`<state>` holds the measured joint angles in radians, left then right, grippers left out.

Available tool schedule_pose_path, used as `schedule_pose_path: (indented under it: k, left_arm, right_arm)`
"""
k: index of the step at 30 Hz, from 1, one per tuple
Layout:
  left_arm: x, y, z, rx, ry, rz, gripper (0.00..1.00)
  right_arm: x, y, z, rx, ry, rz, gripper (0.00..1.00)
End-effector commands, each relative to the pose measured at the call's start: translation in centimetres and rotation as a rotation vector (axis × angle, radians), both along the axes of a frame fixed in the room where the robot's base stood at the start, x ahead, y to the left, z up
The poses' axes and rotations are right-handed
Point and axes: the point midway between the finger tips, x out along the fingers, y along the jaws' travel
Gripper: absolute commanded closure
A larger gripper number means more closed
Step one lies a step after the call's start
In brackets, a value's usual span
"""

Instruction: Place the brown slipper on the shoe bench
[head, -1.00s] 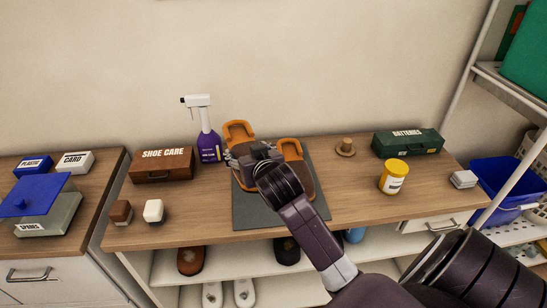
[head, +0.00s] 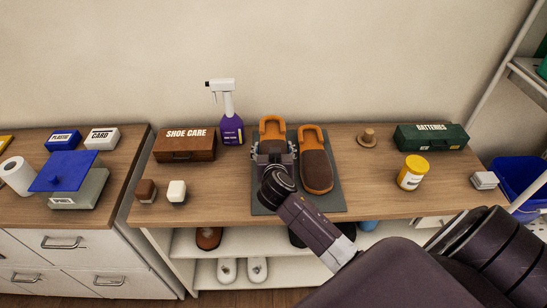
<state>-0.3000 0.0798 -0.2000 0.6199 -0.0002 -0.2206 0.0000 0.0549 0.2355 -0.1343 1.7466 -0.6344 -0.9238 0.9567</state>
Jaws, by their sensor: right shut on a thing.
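The shoe bench (head: 373,196) has a wooden top, with white shelves below. A dark grey mat (head: 328,205) lies on it. One brown slipper (head: 317,170) with an orange lining rests on the mat's right side. My right gripper (head: 272,151) is shut on a matching slipper (head: 272,125) to its left, at the mat's left side. The gripper hides much of this slipper, and I cannot tell whether its sole touches the mat. My left gripper is not in view.
A shoe care box (head: 186,147) and purple spray bottle (head: 231,128) stand left of the mat. A yellow-lidded jar (head: 412,173) and green batteries box (head: 431,138) stand right. Two small blocks sit at the front left. Shoes occupy the shelves below.

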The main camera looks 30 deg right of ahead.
Motion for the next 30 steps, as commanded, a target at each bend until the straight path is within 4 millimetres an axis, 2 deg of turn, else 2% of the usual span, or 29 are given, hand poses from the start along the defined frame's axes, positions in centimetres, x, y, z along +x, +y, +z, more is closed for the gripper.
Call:
schedule_pose_path:
  k: [5, 12, 19, 20, 21, 24, 30]
  left_arm:
    - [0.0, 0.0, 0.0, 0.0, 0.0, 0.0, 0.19]
    - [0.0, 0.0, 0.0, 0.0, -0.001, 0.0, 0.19]
    - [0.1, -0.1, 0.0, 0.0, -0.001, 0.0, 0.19]
    - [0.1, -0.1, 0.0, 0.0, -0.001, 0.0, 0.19]
    - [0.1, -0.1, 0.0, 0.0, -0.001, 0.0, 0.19]
    - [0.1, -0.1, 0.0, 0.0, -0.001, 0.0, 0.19]
    - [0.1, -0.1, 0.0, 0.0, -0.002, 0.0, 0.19]
  right_arm:
    - [0.0, 0.0, -1.4, -0.002, 0.0, 0.002, 0.63]
    - [0.0, 0.0, -4.5, -0.002, 0.0, 0.002, 0.63]
    - [0.0, 0.0, -4.8, 0.0, -0.001, 0.001, 0.63]
    - [0.0, 0.0, -4.9, 0.0, 0.0, 0.001, 0.34]
    - [0.0, 0.0, -4.9, 0.0, 0.0, 0.001, 0.3]
    - [0.0, 0.0, -4.9, 0.0, 0.0, 0.001, 0.19]
    - [0.0, 0.0, -4.8, 0.0, 0.0, 0.001, 0.17]
